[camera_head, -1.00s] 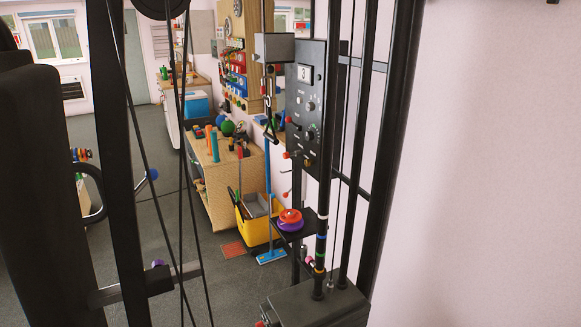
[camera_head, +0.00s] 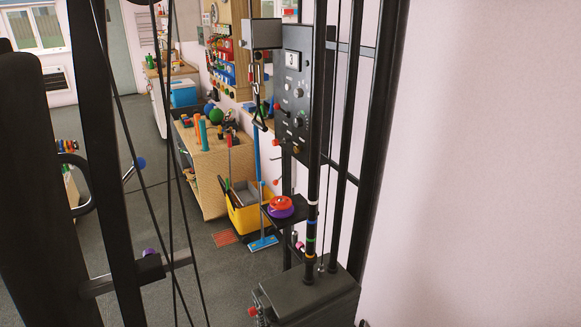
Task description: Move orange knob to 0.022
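A dark upright panel (camera_head: 291,75) with a white number display reading 3 and several small knobs stands right of centre. A small orange-brown knob (camera_head: 297,149) sits at its lower edge; its exact setting is too small to read. A red-orange knob (camera_head: 278,106) sticks out at the panel's left side. A red-orange round piece (camera_head: 281,203) sits on a purple base on a black shelf below the panel. Which of these is the task's orange knob I cannot tell for sure. Neither of my grippers is in view.
Black posts and thin cables cross the left and right of the view. A yellow bucket (camera_head: 250,214) and a blue mop (camera_head: 263,243) stand beside a wooden bench (camera_head: 212,170). Grey floor lies open at left; a bare pale wall (camera_head: 480,160) fills the right.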

